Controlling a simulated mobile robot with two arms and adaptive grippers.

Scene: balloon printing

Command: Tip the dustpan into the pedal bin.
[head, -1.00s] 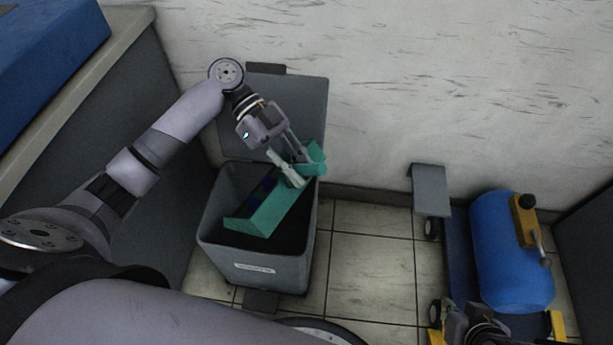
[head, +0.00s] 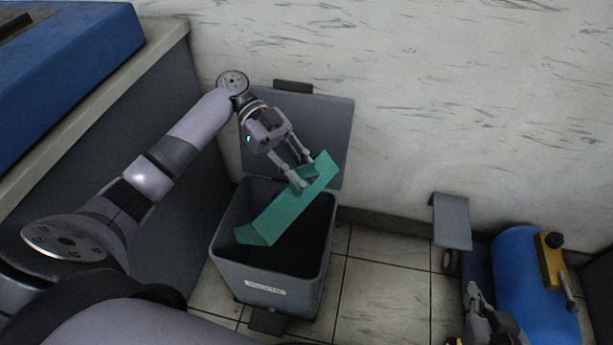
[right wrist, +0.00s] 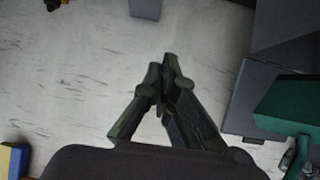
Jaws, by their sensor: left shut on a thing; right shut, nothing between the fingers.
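The green dustpan (head: 292,212) is tilted over the mouth of the grey pedal bin (head: 266,284), its left end low inside the rim. A small dark blue patch shows behind the pan; I cannot tell whether it is on the pan or in the bin. The bin's lid (head: 318,130) stands open against the wall. My left gripper (head: 305,180) is shut on the dustpan at its upper side. The dustpan (right wrist: 290,105) also shows at the right of the right wrist view. My right gripper (right wrist: 168,85) is shut and empty; it also shows at the lower right of the head view (head: 472,290).
A blue cylindrical tank (head: 535,285) with a yellow fitting (head: 556,262) lies at the right on the floor. A grey counter with a blue box (head: 70,70) stands at the left. Tiled floor (head: 375,290) between bin and tank is clear.

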